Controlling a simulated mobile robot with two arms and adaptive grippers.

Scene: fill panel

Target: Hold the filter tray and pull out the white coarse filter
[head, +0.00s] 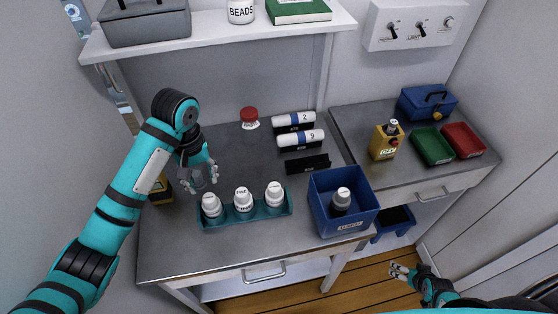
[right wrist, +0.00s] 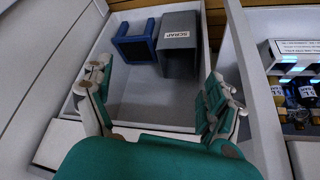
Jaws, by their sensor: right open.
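The teal filter tray (head: 245,220) lies on the grey bench in the head view. It holds three white filters in a row: a left one (head: 211,207), a middle one (head: 243,203) and a right one (head: 274,196). The small labels are too blurred to tell which is the coarse filter. My left gripper (head: 200,181) points down just behind and above the left filter; its fingers are apart and hold nothing that I can see. My right gripper (head: 400,271) is low at the bottom right, open and empty, away from the tray; its fingers also show in the right wrist view (right wrist: 155,95).
A blue bin (head: 359,216) with a dark, white-capped bottle stands right of the tray. Behind are numbered white cylinders (head: 296,138) on black holders and a red-lidded jar (head: 250,118).

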